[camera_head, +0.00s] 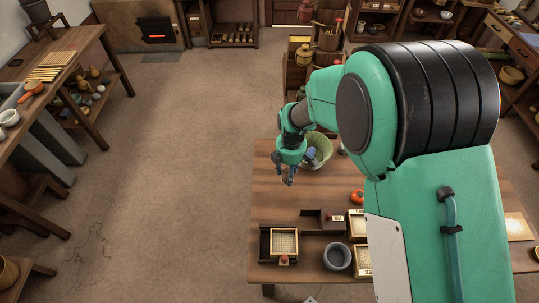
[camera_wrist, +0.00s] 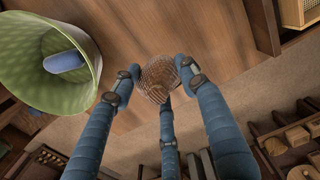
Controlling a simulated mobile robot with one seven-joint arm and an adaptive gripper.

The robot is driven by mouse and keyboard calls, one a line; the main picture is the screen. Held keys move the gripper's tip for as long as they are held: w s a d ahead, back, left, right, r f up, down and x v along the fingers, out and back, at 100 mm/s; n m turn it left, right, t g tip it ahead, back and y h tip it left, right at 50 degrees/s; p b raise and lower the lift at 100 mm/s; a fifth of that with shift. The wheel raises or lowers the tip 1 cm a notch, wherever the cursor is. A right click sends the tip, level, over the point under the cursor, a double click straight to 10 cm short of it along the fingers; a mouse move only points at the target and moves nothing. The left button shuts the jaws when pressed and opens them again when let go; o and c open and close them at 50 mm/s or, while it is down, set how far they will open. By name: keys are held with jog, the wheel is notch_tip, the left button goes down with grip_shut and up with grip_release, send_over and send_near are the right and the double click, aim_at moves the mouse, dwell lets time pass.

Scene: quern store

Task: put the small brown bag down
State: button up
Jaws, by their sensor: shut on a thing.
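The small brown bag (camera_wrist: 157,74) shows in the wrist view as a rounded, brown, ribbed lump between the fingertips. My gripper (camera_wrist: 160,84) has three blue-grey fingers closed around it. In the head view my gripper (camera_head: 290,179) points down over the left part of the wooden table (camera_head: 273,202). I cannot tell from these views whether the bag touches the tabletop.
A green bowl (camera_head: 325,144) holding a blue thing (camera_wrist: 64,61) stands close beside my gripper. A wooden tray (camera_head: 264,244), a grey bowl (camera_head: 337,257) and an orange-red round thing (camera_head: 357,196) are nearer the front. The table's left edge is close; bare floor lies beyond.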

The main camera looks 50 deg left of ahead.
jog(key=shift+m, duration=0.7)
jog(key=shift+s+a+f, duration=0.35)
jog(key=shift+a, duration=0.25)
jog(key=shift+s+a+f, duration=0.35)
jog(key=shift+a, duration=0.25)
jog(key=shift+s+a+f, duration=0.35)
jog(key=shift+a, duration=0.25)
jog(key=w+a, duration=0.2)
jog(key=a, duration=0.2)
jog(key=w+a+f+b, duration=0.1)
jog(key=w+a, duration=0.2)
jog(key=a, duration=0.1)
jog(key=w+a+b, duration=0.1)
jog(key=w+a, duration=0.2)
jog(key=a, duration=0.1)
jog(key=shift+f, duration=0.3)
jog(key=shift+w+a+b, duration=0.3)
jog(key=shift+w+a, duration=0.1)
jog(key=shift+a, duration=0.3)
jog(key=shift+f+b, duration=0.6)
jog(key=shift+f, duration=1.1)
jog(key=shift+f, duration=0.1)
